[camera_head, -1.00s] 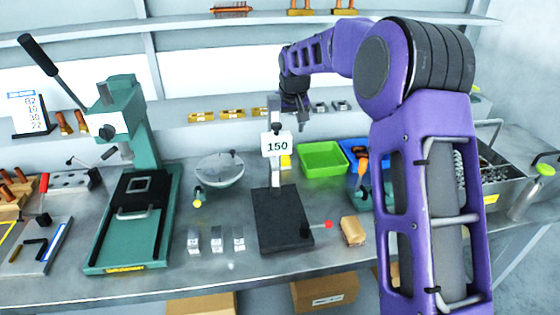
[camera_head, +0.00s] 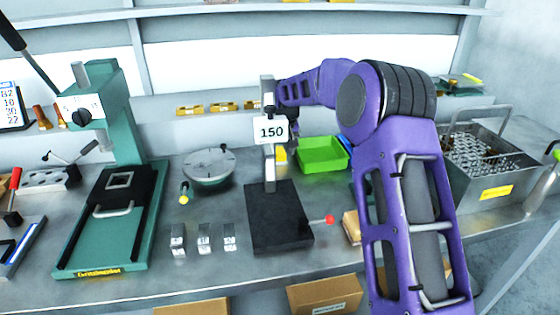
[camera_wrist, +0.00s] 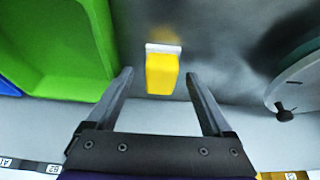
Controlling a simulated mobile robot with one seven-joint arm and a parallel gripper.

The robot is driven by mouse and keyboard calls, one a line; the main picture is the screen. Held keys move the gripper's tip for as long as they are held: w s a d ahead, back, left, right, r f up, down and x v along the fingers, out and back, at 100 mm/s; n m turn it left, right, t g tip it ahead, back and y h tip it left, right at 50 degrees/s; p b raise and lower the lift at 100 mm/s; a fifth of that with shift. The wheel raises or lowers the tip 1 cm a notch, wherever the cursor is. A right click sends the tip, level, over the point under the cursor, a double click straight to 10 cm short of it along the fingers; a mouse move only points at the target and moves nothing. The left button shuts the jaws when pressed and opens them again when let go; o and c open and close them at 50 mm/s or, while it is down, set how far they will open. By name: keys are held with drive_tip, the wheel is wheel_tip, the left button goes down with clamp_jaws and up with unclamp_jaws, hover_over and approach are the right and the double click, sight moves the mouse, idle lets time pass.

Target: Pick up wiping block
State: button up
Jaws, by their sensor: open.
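The wiping block, a yellow block with a white strip along one edge (camera_wrist: 161,75), stands on the grey bench in the wrist view. My gripper (camera_wrist: 159,74) is open, with one finger on each side of the block in the picture. A gap shows on both sides, and I cannot tell how far above the block the fingertips are. In the head view a small part of the yellow block (camera_head: 280,156) shows beside the post of the stand, left of the green tray.
The green tray (camera_wrist: 50,50) is close left of the fingers in the wrist view; a round grey dish (camera_wrist: 300,85) is at right. Small metal blocks (camera_head: 204,240) and a tan block (camera_head: 351,226) lie nearer.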

sight(279, 150)
drive_tip(key=shift+w+f, duration=0.2)
drive_tip(key=shift+f, duration=0.1)
drive_tip(key=shift+r, duration=0.15)
clamp_jaws()
wheel_tip(279, 150, up, 10)
drive_tip(key=shift+p, duration=0.9)
